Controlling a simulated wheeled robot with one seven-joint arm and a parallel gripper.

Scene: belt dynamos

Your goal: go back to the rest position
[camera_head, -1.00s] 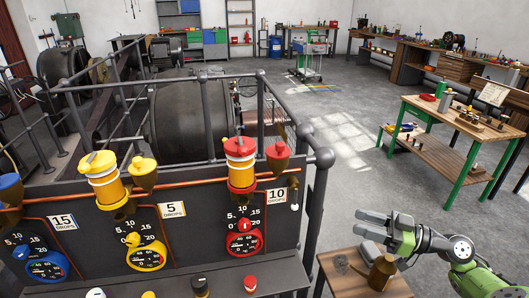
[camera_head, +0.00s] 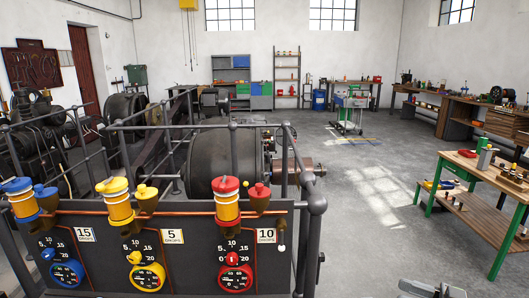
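My gripper (camera_head: 432,289) shows only in part at the bottom edge of the head view, right of the railing. The rest of my arm is cut off by the frame. I cannot tell how far apart its fingers are, and I see nothing held in them. The dark control panel (camera_head: 105,240) stands to its left. On the panel are a blue-topped, a yellow-topped and a red-topped oiler (camera_head: 226,199), above blue, yellow and red dials (camera_head: 235,279). Cards there read 15, 5 and 10 drops.
A grey pipe railing (camera_head: 314,230) runs around the dark machine drum (camera_head: 213,165). A green-legged workbench (camera_head: 450,194) with bottles and parts stands at the right. Benches and a trolley (camera_head: 348,112) are at the back. The grey floor between is clear.

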